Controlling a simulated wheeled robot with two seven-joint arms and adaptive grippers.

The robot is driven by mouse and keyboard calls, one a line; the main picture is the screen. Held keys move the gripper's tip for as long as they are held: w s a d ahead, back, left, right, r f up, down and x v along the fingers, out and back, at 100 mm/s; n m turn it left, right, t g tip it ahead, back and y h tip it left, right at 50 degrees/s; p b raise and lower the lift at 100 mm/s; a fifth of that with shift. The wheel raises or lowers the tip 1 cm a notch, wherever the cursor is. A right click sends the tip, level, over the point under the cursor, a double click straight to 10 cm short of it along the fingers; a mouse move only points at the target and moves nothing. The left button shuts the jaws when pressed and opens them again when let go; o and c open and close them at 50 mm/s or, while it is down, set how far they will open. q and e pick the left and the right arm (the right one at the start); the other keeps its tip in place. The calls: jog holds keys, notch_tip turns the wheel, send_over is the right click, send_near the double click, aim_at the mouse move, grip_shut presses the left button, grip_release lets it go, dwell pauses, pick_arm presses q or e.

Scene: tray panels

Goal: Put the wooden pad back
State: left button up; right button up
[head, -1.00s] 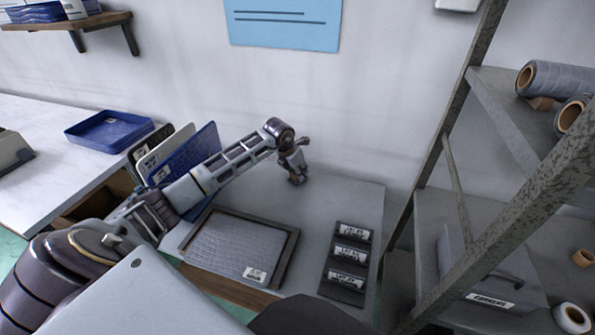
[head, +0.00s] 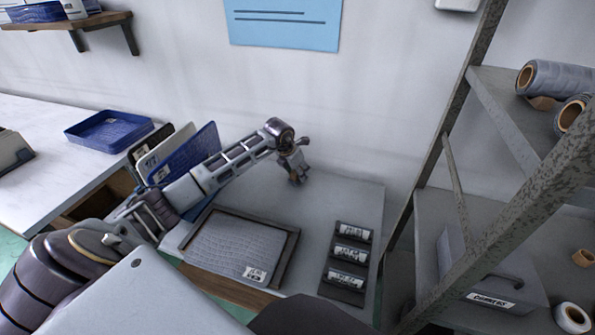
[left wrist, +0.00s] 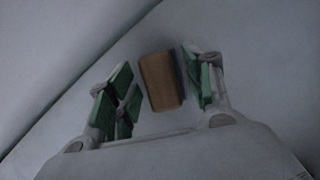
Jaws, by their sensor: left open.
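The wooden pad is a small brown block (left wrist: 161,81) on the grey surface in the left wrist view. It lies between the open fingers of my left gripper (left wrist: 160,88), nearer the right finger, with a small gap on each side. I cannot tell how far below the fingertips it is. In the head view my left gripper (head: 297,172) points down at the back of the grey table, near the wall. The pad cannot be made out there. My right gripper is not in view.
A dark-framed tray (head: 290,258) with a grey textured panel lies on the table (head: 335,195). A labelled dark holder (head: 345,290) is to its right. Upright panels (head: 190,160) stand under my left arm. A metal shelf (head: 440,160) rises at right.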

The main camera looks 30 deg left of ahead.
pick_arm(q)
jog(key=shift+s+a+r, duration=0.1)
jog(key=shift+s+r, duration=0.05)
jog(key=shift+r, duration=0.35)
jog(key=p+v, duration=0.1)
jog(key=v, duration=1)
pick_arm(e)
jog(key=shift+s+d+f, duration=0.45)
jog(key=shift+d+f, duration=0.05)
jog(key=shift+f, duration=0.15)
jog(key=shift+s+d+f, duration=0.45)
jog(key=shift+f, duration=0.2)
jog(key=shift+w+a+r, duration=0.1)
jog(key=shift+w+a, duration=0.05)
